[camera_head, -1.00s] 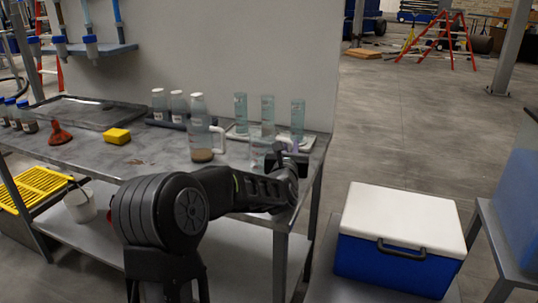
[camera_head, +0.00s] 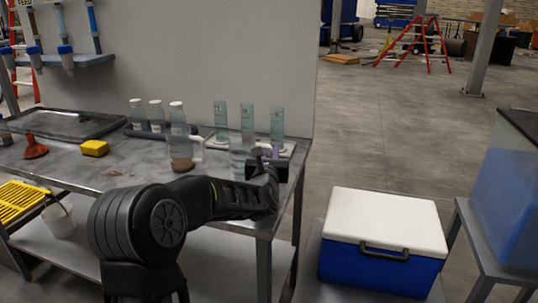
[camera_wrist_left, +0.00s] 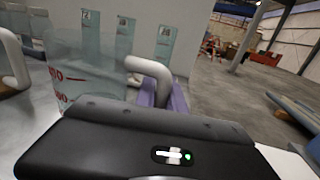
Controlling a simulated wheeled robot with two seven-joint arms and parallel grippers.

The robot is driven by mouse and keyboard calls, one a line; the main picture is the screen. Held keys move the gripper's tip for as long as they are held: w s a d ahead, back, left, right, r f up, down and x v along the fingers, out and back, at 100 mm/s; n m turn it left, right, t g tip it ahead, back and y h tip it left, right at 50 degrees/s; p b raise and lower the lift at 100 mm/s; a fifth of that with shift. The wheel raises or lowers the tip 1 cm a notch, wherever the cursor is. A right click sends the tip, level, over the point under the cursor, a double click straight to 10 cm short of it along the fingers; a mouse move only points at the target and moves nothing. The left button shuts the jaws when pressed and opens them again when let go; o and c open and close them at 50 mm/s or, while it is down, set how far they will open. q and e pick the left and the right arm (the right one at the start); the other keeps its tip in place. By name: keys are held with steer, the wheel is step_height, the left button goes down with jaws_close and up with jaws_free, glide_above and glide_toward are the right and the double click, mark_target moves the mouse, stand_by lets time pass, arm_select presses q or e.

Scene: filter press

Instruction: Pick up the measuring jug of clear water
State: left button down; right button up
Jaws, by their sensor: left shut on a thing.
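The measuring jug of clear water (camera_head: 239,163) stands near the right end of the steel bench. In the left wrist view it is a clear jug (camera_wrist_left: 85,78) with red markings and a pale curved handle (camera_wrist_left: 155,75). My left gripper (camera_head: 266,160) is at the jug's right side, shut on its handle. A purple finger pad (camera_wrist_left: 178,103) shows beside the handle. The jug's base is partly hidden by my arm, so I cannot tell whether it touches the bench. My right gripper is out of view.
A jug with brown sediment (camera_head: 181,150) stands to the left. Several tall clear cylinders (camera_head: 277,122) stand close behind on a pale tray. White-capped bottles (camera_head: 155,112), a yellow block (camera_head: 95,148) and an orange funnel (camera_head: 35,148) are farther left. A blue cooler (camera_head: 385,225) stands right of the bench.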

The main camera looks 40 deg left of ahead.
arm_select(q)
step_height(320, 180, up, 10)
steer(key=p, duration=0.1)
steer(key=shift+f, duration=0.2)
stand_by(0.6)
stand_by(0.6)
